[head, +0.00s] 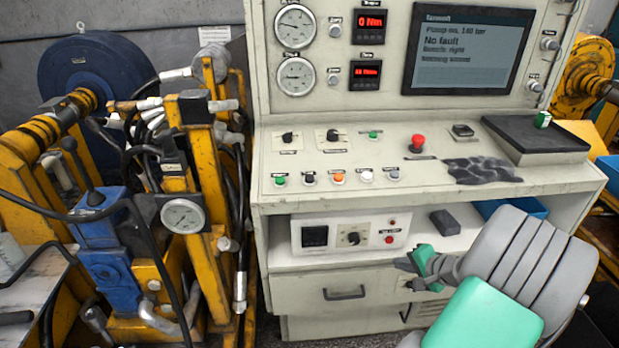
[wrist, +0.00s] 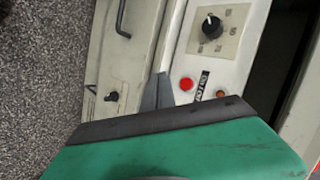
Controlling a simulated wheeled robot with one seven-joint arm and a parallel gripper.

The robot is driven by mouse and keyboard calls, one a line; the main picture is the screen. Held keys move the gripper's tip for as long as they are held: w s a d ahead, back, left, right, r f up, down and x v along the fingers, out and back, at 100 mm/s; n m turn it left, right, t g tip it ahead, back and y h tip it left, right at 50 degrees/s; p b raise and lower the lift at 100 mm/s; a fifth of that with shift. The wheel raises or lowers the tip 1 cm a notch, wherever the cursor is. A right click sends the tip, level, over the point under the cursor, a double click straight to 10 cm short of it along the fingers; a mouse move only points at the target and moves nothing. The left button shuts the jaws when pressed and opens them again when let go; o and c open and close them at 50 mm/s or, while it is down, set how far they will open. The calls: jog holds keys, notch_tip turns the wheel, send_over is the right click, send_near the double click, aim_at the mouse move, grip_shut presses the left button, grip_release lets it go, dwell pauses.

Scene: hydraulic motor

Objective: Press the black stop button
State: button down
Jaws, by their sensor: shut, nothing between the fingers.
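A row of small buttons runs along the front of the sloping console panel (head: 430,160) in the head view. The second from the left looks like the black button (head: 309,178), between a green button (head: 280,180) and an orange button (head: 338,178). Labels are too small to read. My gripper (head: 405,263) is shut and empty, below and to the right of this row, in front of the cabinet. In the wrist view the closed fingertips (wrist: 160,80) point at the cabinet front, beside a red button (wrist: 186,84). The black button is not in the wrist view.
A red mushroom button (head: 417,142) stands on the panel. A control box (head: 315,220) with a dial (head: 353,238) sits on the shelf below, with a dark block (head: 445,222) to its right. The panel edge overhangs the shelf. Yellow machinery (head: 205,210) stands at left.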

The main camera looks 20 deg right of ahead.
jog(key=w+a+r+n+g+y, duration=0.15)
jog(key=a+n, duration=0.25)
jog(key=a, duration=0.5)
jog(key=a+r+n+g+h, duration=0.1)
jog(key=a+r+n+g, duration=0.25)
jog(key=a, duration=0.65)
jog(key=s+a+r+n+g+h, duration=0.1)
jog(key=s+a+r+n+g, duration=0.1)
jog(key=s+a+r+n, duration=0.2)
jog(key=s+a+n, duration=0.3)
jog(key=s+a, duration=0.4)
jog(key=a, duration=0.1)
jog(key=shift+g+h, duration=0.3)
jog(key=shift+h, duration=0.05)
